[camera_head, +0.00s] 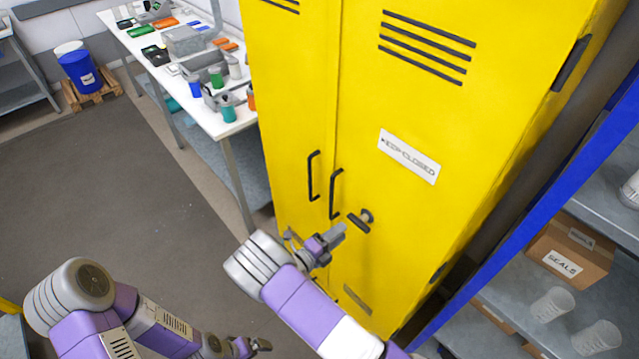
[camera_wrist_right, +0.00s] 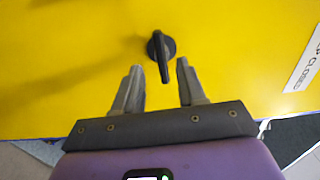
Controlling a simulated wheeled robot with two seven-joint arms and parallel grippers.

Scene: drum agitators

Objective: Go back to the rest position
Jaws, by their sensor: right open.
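My right gripper (camera_head: 335,236) is in front of the yellow cabinet (camera_head: 420,105), close to its black turn handle (camera_head: 361,220). In the right wrist view, my right gripper (camera_wrist_right: 159,72) is open, with its two grey fingers apart and nothing held. The black handle (camera_wrist_right: 161,52) shows beyond and between the fingertips, on the yellow door; I cannot tell the exact gap. Both cabinet doors are shut. My left gripper (camera_head: 256,347) is low at the bottom of the head view, away from the cabinet; its jaws are too small and dark to read.
A white workbench (camera_head: 150,72) with boxes and bottles stands left of the cabinet. A blue-framed shelf (camera_head: 540,185) with a SEALS carton (camera_head: 568,255) is close on the right. A blue drum (camera_head: 80,72) stands on a pallet at the back left. The grey floor between is clear.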

